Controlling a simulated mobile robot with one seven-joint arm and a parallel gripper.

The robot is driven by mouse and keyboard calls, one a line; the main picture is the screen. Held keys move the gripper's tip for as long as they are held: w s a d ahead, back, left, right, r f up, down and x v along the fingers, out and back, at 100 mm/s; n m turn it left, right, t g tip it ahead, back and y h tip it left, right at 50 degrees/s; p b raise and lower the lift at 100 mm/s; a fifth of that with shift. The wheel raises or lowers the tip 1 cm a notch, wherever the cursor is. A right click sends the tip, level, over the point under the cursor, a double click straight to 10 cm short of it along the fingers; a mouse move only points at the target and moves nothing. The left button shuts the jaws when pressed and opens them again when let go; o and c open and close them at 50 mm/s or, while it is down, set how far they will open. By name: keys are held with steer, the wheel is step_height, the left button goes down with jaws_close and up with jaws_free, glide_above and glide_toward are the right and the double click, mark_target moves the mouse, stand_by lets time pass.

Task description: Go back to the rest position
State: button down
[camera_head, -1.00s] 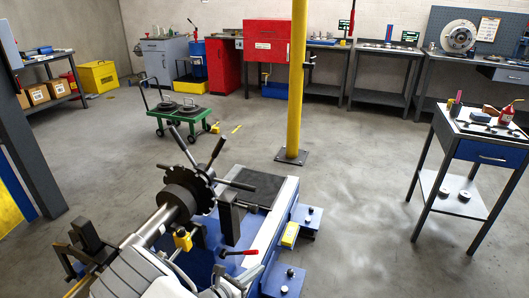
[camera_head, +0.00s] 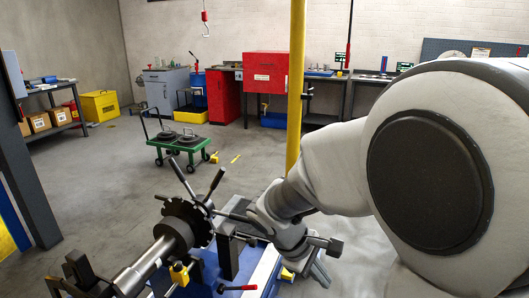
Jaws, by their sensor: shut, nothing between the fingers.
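My arm fills the right side of the head view, with its large white joint close to the camera. My gripper (camera_head: 323,268) is at the lower middle, right of the balancing machine, shut and empty, pointing down and to the right. The rotor (camera_head: 178,233), a dark toothed disc and hub on a steel shaft, sits on the blue machine (camera_head: 209,276) at the lower left. My gripper is apart from the rotor. My wrist hides the right part of the machine bed.
A yellow post (camera_head: 296,90) stands behind my forearm. A green cart (camera_head: 180,145) with dark discs is on the floor at the back left. A red cabinet (camera_head: 270,78) and benches line the back wall. My arm hides the right side.

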steer(key=s+d+r+m+t+y, duration=0.2)
steer(key=s+r+m+t+y, duration=0.35)
steer(key=s+r+m, duration=0.6)
step_height(320, 180, up, 16)
steer(key=s+n+g+p, duration=0.1)
steer(key=s+p, duration=0.1)
steer(key=p, duration=1.3)
steer(key=shift+s, duration=0.2)
steer(key=shift+y, duration=0.25)
